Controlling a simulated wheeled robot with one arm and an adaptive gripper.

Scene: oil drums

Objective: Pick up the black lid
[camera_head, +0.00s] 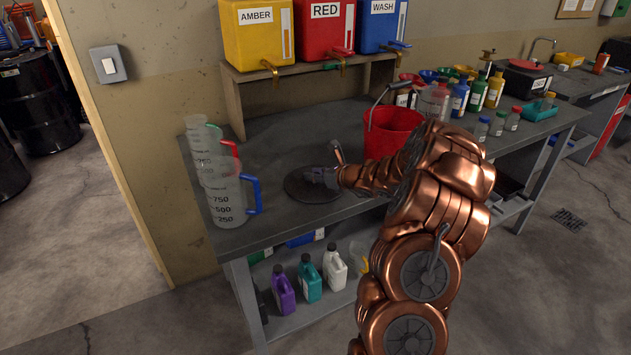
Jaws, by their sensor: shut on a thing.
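The black lid (301,190) is a flat dark disc on or just above the grey workbench top, right of the clear measuring jugs. My gripper (328,178) is at the lid's right side, shut on it. My copper arm reaches in from the lower right and hides part of the bench. The fingertips are small and dark against the lid, so their exact hold is hard to make out. I cannot tell whether the lid is clear of the bench.
A measuring jug with a blue handle (229,203) stands close left of the lid, with others behind it. A red bucket (388,136) stands behind my arm. A shelf (237,108) with yellow, red and blue containers is at the back. Several bottles stand at right.

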